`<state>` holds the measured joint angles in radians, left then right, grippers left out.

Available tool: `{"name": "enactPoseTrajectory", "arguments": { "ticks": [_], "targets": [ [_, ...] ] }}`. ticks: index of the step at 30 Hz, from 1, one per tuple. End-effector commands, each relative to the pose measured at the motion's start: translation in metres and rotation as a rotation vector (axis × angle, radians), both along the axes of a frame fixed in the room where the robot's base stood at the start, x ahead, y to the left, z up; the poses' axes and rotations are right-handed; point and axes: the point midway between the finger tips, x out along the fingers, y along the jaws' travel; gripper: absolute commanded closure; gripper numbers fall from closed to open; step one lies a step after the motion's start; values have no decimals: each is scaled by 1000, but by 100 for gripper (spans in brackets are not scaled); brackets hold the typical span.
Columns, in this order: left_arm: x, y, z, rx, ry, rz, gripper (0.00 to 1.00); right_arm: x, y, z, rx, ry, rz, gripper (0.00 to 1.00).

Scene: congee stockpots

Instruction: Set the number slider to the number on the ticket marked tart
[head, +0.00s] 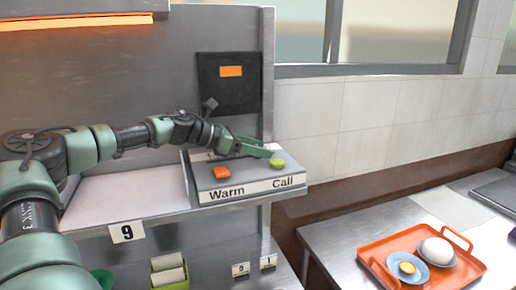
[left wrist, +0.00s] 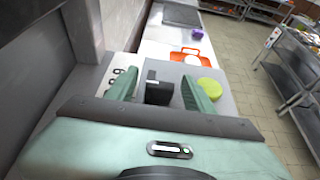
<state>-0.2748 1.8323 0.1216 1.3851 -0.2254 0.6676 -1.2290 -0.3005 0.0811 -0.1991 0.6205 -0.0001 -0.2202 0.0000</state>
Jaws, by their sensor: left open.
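My left gripper (head: 262,150) reaches over a grey control box (head: 205,188) in the head view. In the left wrist view the gripper (left wrist: 157,92) is open, with a dark knob (left wrist: 159,90) between its two green fingers; I cannot tell whether they touch it. Printed digits (left wrist: 118,79), partly hidden, show beside the left finger. This looks like the number slider, which the arm hides in the head view. The box carries an orange Warm button (head: 221,173) and a green Call button (head: 277,163). I can make out no ticket marked tart. My right gripper is out of view.
A shelf tag (head: 127,232) reads 9. Small tags (head: 241,269) and a green holder with cards (head: 169,278) sit below. An orange tray (head: 402,236) with dishes stands on the right counter. A dark panel (head: 229,88) is on the wall behind the box.

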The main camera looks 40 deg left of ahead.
Motion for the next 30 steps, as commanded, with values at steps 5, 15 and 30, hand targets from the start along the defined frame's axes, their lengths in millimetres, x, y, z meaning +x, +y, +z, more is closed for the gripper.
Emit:
{"name": "enactPoseTrajectory", "arguments": {
  "ticks": [5,15,30],
  "targets": [
    [0,0,0,0,0,0,47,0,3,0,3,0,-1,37],
    [0,0,0,0,1,0,100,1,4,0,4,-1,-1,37],
    [0,0,0,0,1,0,100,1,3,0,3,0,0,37]
  ]
}}
